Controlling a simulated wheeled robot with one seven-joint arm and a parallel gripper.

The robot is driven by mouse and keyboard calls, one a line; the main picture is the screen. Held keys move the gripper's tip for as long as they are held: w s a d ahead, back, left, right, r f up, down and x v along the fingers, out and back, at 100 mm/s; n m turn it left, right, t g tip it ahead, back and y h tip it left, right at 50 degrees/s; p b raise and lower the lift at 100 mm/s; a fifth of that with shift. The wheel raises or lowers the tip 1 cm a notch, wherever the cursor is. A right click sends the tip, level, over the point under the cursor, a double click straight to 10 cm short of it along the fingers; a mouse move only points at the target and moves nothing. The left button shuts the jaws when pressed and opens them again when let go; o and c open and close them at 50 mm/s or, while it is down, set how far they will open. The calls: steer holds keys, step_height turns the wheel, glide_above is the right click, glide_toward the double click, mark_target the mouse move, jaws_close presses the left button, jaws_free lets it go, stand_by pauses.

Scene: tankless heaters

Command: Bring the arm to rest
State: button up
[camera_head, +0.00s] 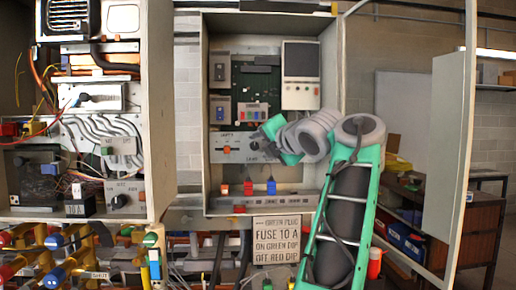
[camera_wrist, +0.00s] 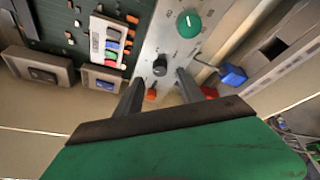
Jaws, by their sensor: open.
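My arm (camera_head: 350,190), green and grey, reaches up from the lower right in the head view and bends left into the open middle cabinet. My gripper (camera_wrist: 160,77) is open in the wrist view, its two dark fingers pointing at a light grey control panel (camera_wrist: 168,45). A black knob (camera_wrist: 160,66) shows just beyond and between the fingertips; I cannot tell whether they touch it. Nothing is seen held. In the head view the same panel (camera_head: 232,148) sits left of my gripper's green end, whose fingers are hard to make out.
The middle cabinet's side wall (camera_head: 333,70) and open door (camera_head: 455,150) stand near my arm. A left cabinet (camera_head: 158,110) holds hoses and wires. A sign (camera_head: 276,238) stands below. Red (camera_head: 248,188) and blue (camera_head: 271,185) plugs sit under the panel.

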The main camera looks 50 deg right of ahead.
steer(key=v, duration=0.4)
steer(key=shift+s+a, duration=0.1)
steer(key=shift+s, duration=0.1)
